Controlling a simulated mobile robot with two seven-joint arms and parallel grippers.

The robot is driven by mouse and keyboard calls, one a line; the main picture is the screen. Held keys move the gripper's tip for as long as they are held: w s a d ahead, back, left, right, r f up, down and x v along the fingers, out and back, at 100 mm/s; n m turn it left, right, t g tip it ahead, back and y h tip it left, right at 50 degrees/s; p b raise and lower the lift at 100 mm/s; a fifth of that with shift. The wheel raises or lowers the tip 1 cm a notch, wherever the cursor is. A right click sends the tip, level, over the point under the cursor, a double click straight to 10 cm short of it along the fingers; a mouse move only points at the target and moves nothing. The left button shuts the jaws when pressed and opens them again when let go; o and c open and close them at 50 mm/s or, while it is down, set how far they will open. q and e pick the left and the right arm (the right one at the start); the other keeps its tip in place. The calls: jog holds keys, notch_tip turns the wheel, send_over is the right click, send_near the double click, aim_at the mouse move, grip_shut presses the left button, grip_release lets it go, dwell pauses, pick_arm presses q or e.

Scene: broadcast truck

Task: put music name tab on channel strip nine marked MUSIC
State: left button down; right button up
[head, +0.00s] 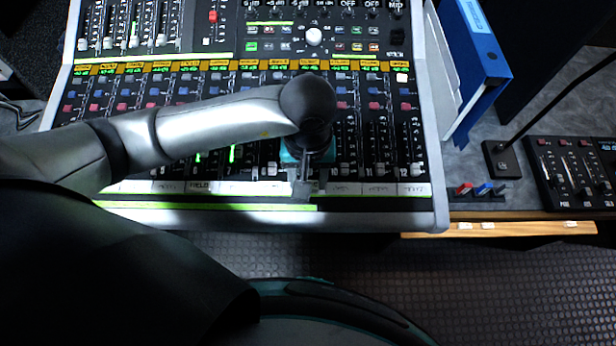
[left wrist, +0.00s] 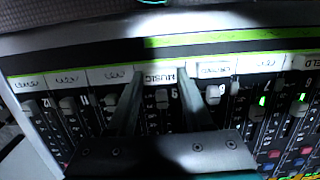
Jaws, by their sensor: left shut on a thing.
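The music name tab (left wrist: 160,76) is white and shows its lettering upside down in the left wrist view. My left gripper (left wrist: 161,72) is shut on it, one finger at each end. The tab lies in line with the row of name tabs, at channel strip nine (left wrist: 174,93); whether it touches the console cannot be told. In the head view my left gripper (head: 303,196) points down at the console's front label row, and the wrist hides most of that spot. My right gripper is in neither view.
The mixing console (head: 433,160) has several faders, knobs and other name tabs (head: 414,189) along its front. A blue binder (head: 470,60) stands to the right. Small coloured clips (head: 483,190) and a black fader panel (head: 575,172) lie on the right-hand desk.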

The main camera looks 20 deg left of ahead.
pick_arm(q)
jog(key=shift+f, duration=0.1)
jog(key=shift+f, duration=0.1)
jog(key=shift+c, duration=1.5)
grip_release()
jog(key=shift+r, duration=0.2)
notch_tip(320, 180, up, 12)
jog(key=p, duration=0.1)
jog(key=shift+w+p, duration=0.15)
jog(key=shift+p, duration=0.15)
